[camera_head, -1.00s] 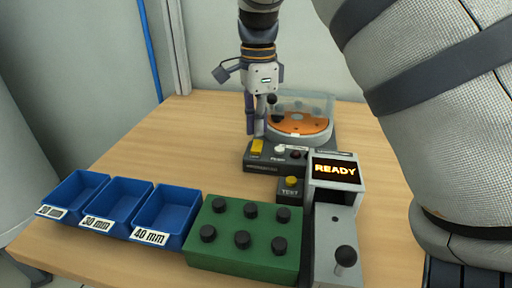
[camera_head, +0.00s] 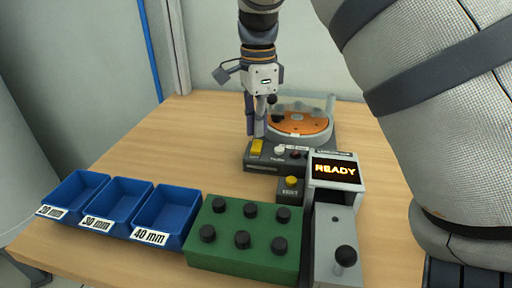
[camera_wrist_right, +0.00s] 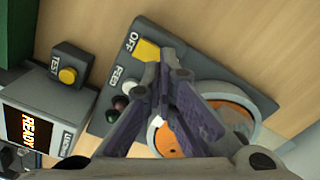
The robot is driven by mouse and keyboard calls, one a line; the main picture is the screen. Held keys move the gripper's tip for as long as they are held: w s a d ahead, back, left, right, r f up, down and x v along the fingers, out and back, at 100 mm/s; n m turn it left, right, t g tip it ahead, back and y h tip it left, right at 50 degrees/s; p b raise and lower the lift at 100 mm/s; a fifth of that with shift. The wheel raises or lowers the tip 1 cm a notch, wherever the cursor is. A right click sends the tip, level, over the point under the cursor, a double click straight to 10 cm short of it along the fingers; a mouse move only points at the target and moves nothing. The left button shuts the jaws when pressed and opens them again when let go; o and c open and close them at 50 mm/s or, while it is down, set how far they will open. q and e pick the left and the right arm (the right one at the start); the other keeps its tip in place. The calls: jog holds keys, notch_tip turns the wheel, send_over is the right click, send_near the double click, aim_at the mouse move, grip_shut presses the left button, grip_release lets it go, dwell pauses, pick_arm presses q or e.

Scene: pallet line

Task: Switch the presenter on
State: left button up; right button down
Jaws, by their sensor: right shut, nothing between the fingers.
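The presenter (camera_head: 262,168) is a dark box on the table with an orange round plate (camera_head: 300,122) behind its panel. Its yellow switch (camera_head: 256,147) is at the panel's left end; it also shows in the right wrist view (camera_wrist_right: 147,49), beside the word OFF. A white FEED button (camera_head: 279,150) and a dark red round part (camera_head: 295,154) sit to its right. My right gripper (camera_head: 256,133) is shut and empty, pointing down just behind the switch in the head view; I cannot tell whether it touches. In the wrist view its fingertips (camera_wrist_right: 165,55) overlap the switch's edge. My left gripper is out of view.
A tester with a lit READY screen (camera_head: 335,170) and a black-knobbed lever (camera_head: 346,256) stands front right. A TEST button box (camera_head: 290,188) is beside it. A green block (camera_head: 225,256) with black knobs and blue bins (camera_head: 168,212) stand left. Table at left rear is clear.

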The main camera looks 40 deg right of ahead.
aim_at(257, 143)
jog(key=shift+f, duration=1.05)
dwell(0.4)
jog(key=shift+r+p, duration=0.3)
jog(key=shift+r, duration=3.25)
jog(key=shift+f, duration=0.1)
